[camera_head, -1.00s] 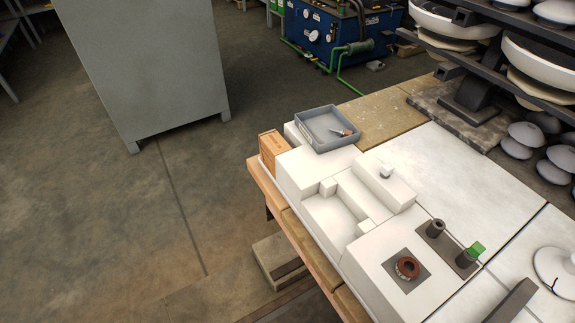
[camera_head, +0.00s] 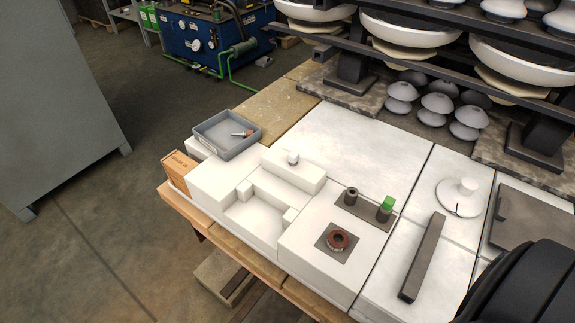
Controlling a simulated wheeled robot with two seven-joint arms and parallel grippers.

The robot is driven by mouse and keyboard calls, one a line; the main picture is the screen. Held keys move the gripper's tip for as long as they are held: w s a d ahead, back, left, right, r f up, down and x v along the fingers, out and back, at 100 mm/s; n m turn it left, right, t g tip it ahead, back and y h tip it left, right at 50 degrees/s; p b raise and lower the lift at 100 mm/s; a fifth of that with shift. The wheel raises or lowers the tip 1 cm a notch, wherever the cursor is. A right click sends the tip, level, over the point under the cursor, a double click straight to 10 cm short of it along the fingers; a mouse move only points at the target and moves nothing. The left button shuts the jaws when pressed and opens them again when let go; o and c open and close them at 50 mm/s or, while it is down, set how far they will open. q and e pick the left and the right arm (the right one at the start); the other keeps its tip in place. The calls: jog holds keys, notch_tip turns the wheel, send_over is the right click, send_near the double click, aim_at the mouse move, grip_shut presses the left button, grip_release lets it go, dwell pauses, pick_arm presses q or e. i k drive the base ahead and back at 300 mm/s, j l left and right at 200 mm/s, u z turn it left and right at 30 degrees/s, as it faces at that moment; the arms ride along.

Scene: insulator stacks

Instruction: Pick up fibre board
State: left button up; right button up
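Nothing here can be firmly named as the fibre board. A flat dark grey board (camera_head: 535,222) lies at the right side of the table, partly cut off by the frame edge and a large black rounded shape in front. A long dark bar (camera_head: 423,256) lies between the white block and the dark board. Neither gripper can be made out. The black shape at the lower right may be part of my arm.
A grey tray (camera_head: 226,148) holding a small tool and an orange-brown box (camera_head: 180,167) sit at the table's left end. A white disc with a knob (camera_head: 460,197) lies near the dark board. Insulator racks (camera_head: 417,46) stand behind. The white tabletop at centre back is clear.

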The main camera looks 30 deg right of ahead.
aim_at(308, 177)
jog(key=k+j, duration=0.1)
jog(key=k, duration=0.4)
jog(key=k+j, duration=0.1)
jog(key=k, duration=0.35)
